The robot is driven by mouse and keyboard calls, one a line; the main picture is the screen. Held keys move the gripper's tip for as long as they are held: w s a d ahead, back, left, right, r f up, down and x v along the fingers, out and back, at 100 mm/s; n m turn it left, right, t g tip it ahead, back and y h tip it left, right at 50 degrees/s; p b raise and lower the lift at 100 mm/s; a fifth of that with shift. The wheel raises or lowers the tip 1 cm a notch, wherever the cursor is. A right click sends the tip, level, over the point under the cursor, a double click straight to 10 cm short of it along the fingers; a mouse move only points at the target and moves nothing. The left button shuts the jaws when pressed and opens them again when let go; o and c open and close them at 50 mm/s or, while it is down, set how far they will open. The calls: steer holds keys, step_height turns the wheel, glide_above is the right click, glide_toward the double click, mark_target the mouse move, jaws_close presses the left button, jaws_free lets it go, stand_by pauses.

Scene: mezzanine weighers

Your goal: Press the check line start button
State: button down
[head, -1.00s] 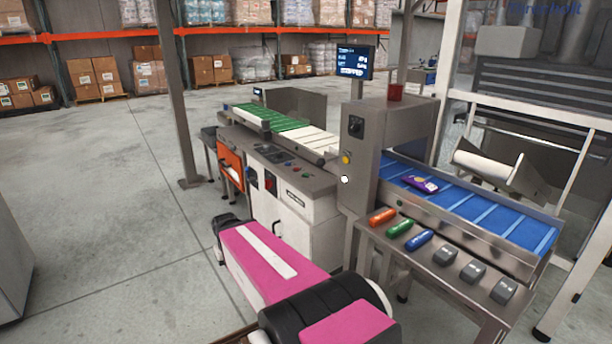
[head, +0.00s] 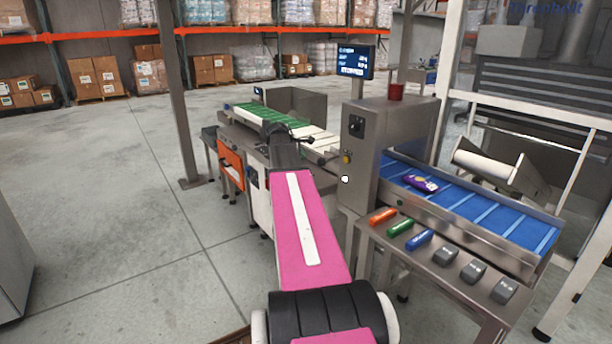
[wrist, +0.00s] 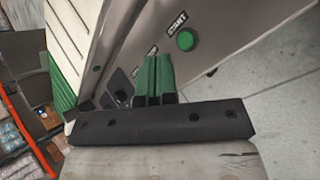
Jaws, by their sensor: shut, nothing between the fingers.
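In the wrist view a green round button (wrist: 186,40) sits on the grey machine panel (wrist: 228,30), with a label reading START beside it. My gripper (wrist: 160,62) is shut and empty, its green fingers side by side, to the lower left of this button in the picture. The fingers appear apart from the button, though the exact gap cannot be told. Smaller labels and a dark control show beside the fingers, partly hidden by them. In the head view my arm covers most of the control panel, and the start button cannot be made out.
A blue belt (head: 480,208) carries a purple packet (head: 421,183). A front shelf holds orange (head: 382,216), green (head: 400,227) and blue (head: 419,239) items. Open floor lies left.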

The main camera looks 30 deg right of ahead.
steer(key=shift+n+h, duration=0.3)
steer(key=d+r, duration=0.2)
steer(key=d, duration=0.1)
steer(key=shift+w+d+r, duration=0.2)
steer(key=shift+r, duration=0.15)
steer(key=shift+f, duration=4.45)
steer(key=shift+f, duration=0.1)
steer(key=shift+f, duration=0.3)
